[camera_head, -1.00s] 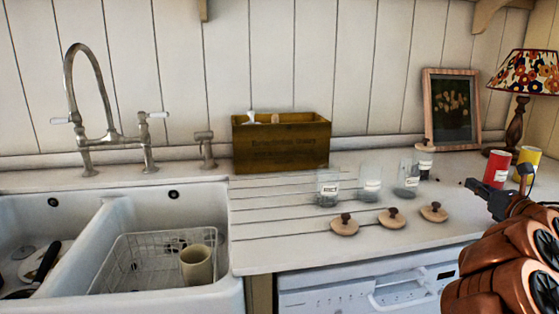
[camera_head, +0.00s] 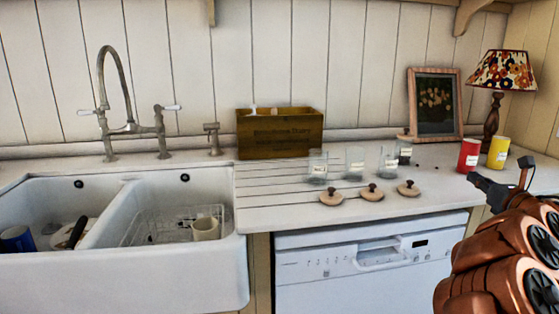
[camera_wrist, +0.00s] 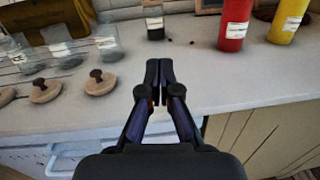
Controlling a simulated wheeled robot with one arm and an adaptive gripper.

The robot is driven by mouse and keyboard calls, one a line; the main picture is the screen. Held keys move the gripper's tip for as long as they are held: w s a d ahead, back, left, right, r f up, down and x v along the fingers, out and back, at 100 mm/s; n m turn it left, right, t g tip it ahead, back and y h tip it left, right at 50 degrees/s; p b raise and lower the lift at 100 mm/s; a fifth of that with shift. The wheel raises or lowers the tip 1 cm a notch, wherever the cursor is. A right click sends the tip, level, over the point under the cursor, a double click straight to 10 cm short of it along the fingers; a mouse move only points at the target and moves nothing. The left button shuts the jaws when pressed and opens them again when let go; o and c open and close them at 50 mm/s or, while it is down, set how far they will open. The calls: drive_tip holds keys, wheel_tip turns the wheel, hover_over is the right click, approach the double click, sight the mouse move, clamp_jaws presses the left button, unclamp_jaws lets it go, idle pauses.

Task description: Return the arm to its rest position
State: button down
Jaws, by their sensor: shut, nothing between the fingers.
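My gripper (camera_wrist: 159,72) is shut and empty in the wrist view, with its two dark fingers together over the front part of the counter (camera_wrist: 205,85). In the head view my gripper (camera_head: 477,180) shows at the right, in front of the red container (camera_head: 468,155). My copper-coloured arm is folded at the lower right of that view. The fingertips look clear of the jars and lids.
Glass jars (camera_head: 355,163) and wooden lids (camera_head: 372,193) stand on the counter left of my gripper. A yellow container (camera_head: 498,153), lamp (camera_head: 500,70) and picture frame (camera_head: 411,105) are at the right. A double sink (camera_head: 200,275) is left; a dishwasher (camera_head: 340,285) is below.

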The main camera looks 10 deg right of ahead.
wheel_tip(320, 180, up, 7)
drive_tip(key=s+d+m+g+h, duration=0.2)
drive_tip(key=m+h, duration=0.7)
drive_tip(key=m, duration=0.4)
drive_tip(key=s+a+f+m+g+y, duration=0.2)
drive_tip(key=s+a+f+m+g, duration=0.4)
drive_tip(key=s+a+f+m, duration=0.45)
drive_tip(key=s+a+f+m+g+y, duration=0.2)
drive_tip(key=s+a+f+m+g, duration=0.4)
drive_tip(key=s+a+f+m, duration=0.5)
drive_tip(key=s+a+f+g+y, duration=0.3)
drive_tip(key=s+a+f, duration=0.1)
drive_tip(key=s+a, duration=0.5)
drive_tip(key=s+a+f+g+y, duration=0.2)
drive_tip(key=s+a+f+g, duration=0.15)
drive_tip(key=s+a, duration=0.45)
drive_tip(key=s+a+p+v, duration=0.1)
drive_tip(key=s+p+v, duration=0.1)
drive_tip(key=p+v, duration=0.9)
drive_tip(key=s+a+r+p+v, duration=0.1)
drive_tip(key=s+p+v, duration=0.1)
drive_tip(key=p+v, duration=0.9)
drive_tip(key=shift+s+a+m, duration=0.25)
drive_tip(key=shift+a+m, duration=0.05)
drive_tip(key=shift+m, duration=0.15)
